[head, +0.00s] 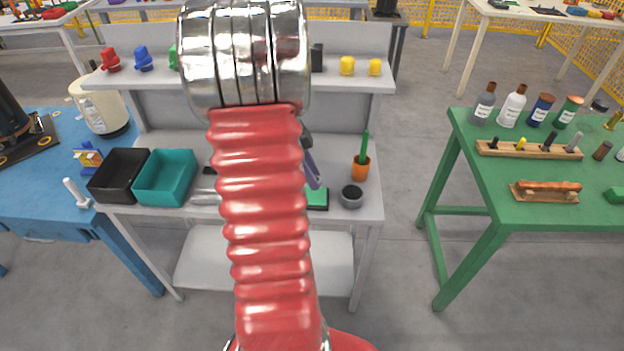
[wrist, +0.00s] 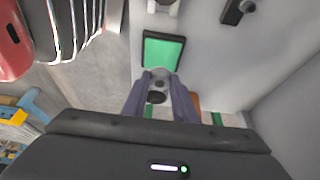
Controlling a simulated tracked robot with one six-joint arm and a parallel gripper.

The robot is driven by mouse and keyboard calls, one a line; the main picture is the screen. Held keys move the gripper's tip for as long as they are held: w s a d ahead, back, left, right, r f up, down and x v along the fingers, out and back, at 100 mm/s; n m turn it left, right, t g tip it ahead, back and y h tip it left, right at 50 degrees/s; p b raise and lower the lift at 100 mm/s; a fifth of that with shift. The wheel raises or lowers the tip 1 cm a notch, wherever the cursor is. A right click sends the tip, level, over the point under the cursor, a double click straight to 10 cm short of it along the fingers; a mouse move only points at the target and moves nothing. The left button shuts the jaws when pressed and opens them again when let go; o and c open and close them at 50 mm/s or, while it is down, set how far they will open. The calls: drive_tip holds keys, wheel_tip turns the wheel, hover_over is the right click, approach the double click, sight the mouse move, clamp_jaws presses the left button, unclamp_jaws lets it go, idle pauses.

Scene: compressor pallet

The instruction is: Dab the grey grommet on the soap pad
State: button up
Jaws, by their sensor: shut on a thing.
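The soap pad is a green rectangle in a black frame (head: 317,198) on the grey workbench. It also shows in the wrist view (wrist: 163,52), just beyond my fingertips. My gripper (wrist: 161,76) has purple fingers, shut on the small grey grommet (wrist: 160,74). In the head view one purple finger (head: 313,172) shows above the pad, partly behind my red arm, and the grommet cannot be made out. In the wrist view the grommet is at the pad's near edge; whether it touches the pad I cannot tell.
A grey cup with a dark inside (head: 351,197) stands right of the pad. Behind it is an orange pot (head: 361,168) with a green stick. Black (head: 119,176) and teal (head: 165,178) bins stand at the left. A shelf (head: 340,83) with coloured parts runs behind.

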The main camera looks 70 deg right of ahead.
drive_tip(key=shift+r, duration=1.9)
